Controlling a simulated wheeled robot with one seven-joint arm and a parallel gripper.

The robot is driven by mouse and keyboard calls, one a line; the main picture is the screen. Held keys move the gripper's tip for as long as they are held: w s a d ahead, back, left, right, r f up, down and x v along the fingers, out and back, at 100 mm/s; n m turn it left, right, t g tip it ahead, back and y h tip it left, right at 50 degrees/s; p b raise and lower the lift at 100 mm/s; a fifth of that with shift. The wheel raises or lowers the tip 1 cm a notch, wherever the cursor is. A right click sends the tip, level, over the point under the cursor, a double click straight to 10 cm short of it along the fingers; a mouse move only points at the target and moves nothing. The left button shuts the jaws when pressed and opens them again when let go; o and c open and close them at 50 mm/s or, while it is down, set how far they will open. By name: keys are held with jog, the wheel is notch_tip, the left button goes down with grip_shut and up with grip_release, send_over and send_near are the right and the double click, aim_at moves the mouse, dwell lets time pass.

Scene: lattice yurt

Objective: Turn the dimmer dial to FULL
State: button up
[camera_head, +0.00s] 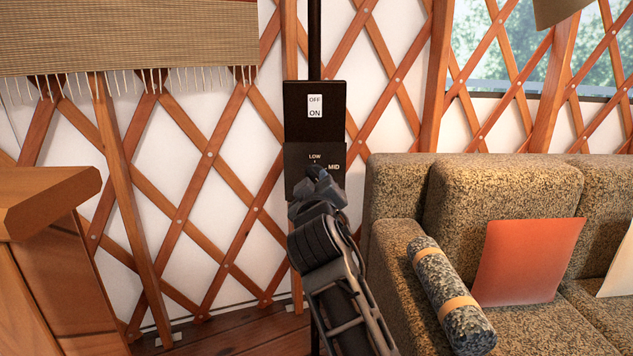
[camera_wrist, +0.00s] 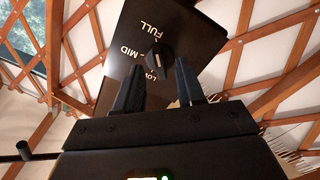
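The dimmer dial (camera_wrist: 160,57) is a small dark round knob on a black plate (camera_wrist: 180,28). In the wrist view, which is upside down, the words LOW, MID and FULL stand around it. I cannot tell for sure which word its mark faces. My gripper (camera_wrist: 159,66) is open, with one finger to each side of the dial in the picture and a gap between each finger and the knob. In the head view my gripper (camera_head: 318,180) covers the dial and the lower part of the plate (camera_head: 294,165); only LOW and MID show.
A white OFF/ON switch (camera_head: 315,106) sits on a black box above the dial plate, on a dark pole (camera_head: 314,40). A brown sofa (camera_head: 500,195) stands close on the right. A wooden cabinet (camera_head: 45,205) stands at the left. The lattice wall is behind.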

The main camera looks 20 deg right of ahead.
jog(key=v, duration=0.5)
jog(key=shift+s+a, duration=0.1)
jog(key=shift+s, duration=0.15)
jog(key=s+d+f+n+y, duration=0.1)
jog(key=s+f+y, duration=0.3)
jog(key=s+f, duration=1.3)
jog(key=s+d+f+m+g+y, duration=0.1)
jog(key=s+f, duration=0.1)
jog(key=s, duration=0.8)
jog(key=s+f+g+y, duration=0.1)
jog(key=s+f, duration=0.2)
jog(key=s, duration=0.7)
jog(key=s+r+m, duration=0.2)
jog(key=s+r, duration=0.1)
jog(key=s, duration=0.5)
jog(key=s+r+m, duration=0.2)
jog(key=s+r, duration=0.2)
jog(key=s, duration=0.5)
notch_tip(320, 180, up, 18)
jog(key=p, duration=1.8)
jog(key=shift+d, duration=0.45)
